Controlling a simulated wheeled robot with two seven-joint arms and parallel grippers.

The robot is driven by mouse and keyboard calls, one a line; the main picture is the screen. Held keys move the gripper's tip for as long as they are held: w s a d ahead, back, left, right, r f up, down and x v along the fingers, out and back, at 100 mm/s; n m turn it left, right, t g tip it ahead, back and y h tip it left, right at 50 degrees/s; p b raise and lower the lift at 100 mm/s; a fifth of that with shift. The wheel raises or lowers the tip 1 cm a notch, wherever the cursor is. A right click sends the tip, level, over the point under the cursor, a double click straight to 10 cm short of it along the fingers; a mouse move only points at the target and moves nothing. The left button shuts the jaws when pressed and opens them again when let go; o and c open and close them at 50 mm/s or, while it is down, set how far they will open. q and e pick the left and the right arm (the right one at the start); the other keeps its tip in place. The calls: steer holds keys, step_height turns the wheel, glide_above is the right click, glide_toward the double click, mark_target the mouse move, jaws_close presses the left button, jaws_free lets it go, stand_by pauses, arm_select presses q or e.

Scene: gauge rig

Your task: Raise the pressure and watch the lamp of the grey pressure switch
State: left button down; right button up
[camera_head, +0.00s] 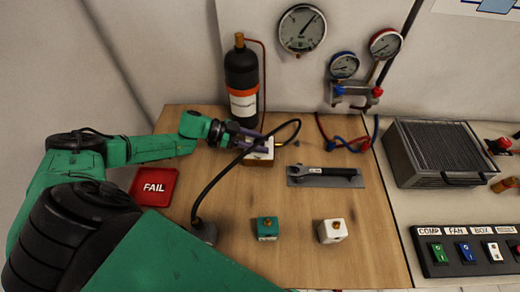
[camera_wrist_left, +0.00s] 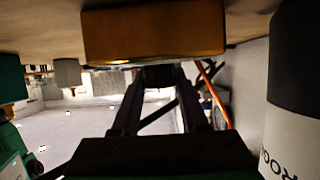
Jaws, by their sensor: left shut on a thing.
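My left gripper (camera_head: 256,143) is shut at the white-topped tan block (camera_head: 258,160) in front of the gas bottle; its fingertips cover what they grip. In the left wrist view the fingers (camera_wrist_left: 160,75) converge beside the block's tan side (camera_wrist_left: 150,35). A grey block (camera_head: 203,233), seemingly the pressure switch, stands at the table's front left, with a black hose rising from it. I can make out no lamp on it. The large round gauge (camera_head: 302,30) on the wall has its needle pointing up and right. My right gripper is not in view.
A teal block (camera_head: 267,228) and a white block (camera_head: 332,231) stand at the front. A red FAIL tray (camera_head: 154,187) lies left, a wrench (camera_head: 322,172) right. The black bottle (camera_head: 241,75) stands close behind my gripper. The black hose (camera_head: 245,152) arches beside it.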

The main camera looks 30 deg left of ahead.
arm_select(q)
steer(key=m+g+b, duration=0.1)
steer(key=m+g+h+b, duration=0.1)
steer(key=b, duration=0.1)
steer(key=shift+f+g, duration=0.25)
steer(key=shift+g, duration=0.05)
steer(key=shift+r+m+g+b, duration=0.2)
steer(key=shift+m+g+b, duration=0.4)
steer(key=shift+m+b, duration=0.15)
steer(key=shift+c, duration=2.1)
jaws_free()
steer(key=b+v, duration=0.4)
steer(key=v, duration=1)
steer(key=shift+a, duration=0.4)
